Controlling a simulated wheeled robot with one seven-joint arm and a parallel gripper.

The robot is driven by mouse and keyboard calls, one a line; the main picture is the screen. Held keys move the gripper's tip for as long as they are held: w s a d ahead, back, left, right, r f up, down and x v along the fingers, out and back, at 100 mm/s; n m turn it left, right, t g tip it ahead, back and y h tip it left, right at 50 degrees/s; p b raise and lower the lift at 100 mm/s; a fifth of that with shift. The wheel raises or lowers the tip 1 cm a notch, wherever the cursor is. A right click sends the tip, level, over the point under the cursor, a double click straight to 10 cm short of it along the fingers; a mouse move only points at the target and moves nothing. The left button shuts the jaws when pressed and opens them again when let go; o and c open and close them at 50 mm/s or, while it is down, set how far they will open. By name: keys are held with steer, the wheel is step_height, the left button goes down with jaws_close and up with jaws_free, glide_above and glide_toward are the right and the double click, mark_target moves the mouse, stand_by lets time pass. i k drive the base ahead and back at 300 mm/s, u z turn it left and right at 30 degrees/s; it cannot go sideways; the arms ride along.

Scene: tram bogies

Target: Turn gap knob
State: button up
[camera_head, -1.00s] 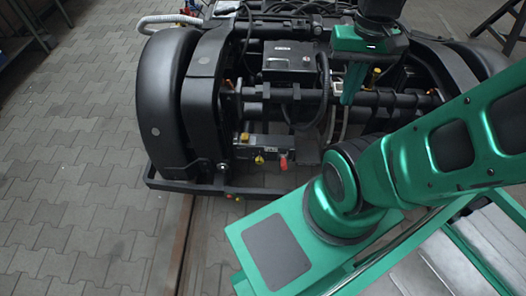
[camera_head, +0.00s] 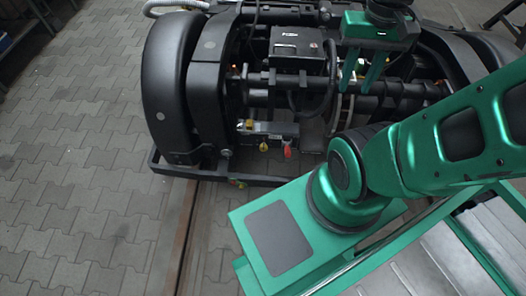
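A black tram bogie (camera_head: 205,100) fills the upper middle of the view. A small yellow knob (camera_head: 264,147) and a red knob (camera_head: 287,152) hang side by side at the front of a grey bracket (camera_head: 272,128). I cannot tell which of these is the gap knob. My green gripper (camera_head: 360,90) points downward over the right part of the bogie, to the right of and above the knobs in the picture. Its two fingers are apart, with nothing visible between them.
A black box (camera_head: 298,48) with cables sits on top of the bogie. A dark lower frame bar (camera_head: 210,174) runs along its front, with a small yellow-green part (camera_head: 238,184) below. A rail (camera_head: 185,235) crosses the paved floor (camera_head: 80,200). Free floor lies at left.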

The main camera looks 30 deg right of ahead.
mark_target(263, 147)
steer(key=k, duration=0.5)
steer(key=u, duration=2.1)
steer(key=i, duration=1.3)
steer(key=z, duration=2.6)
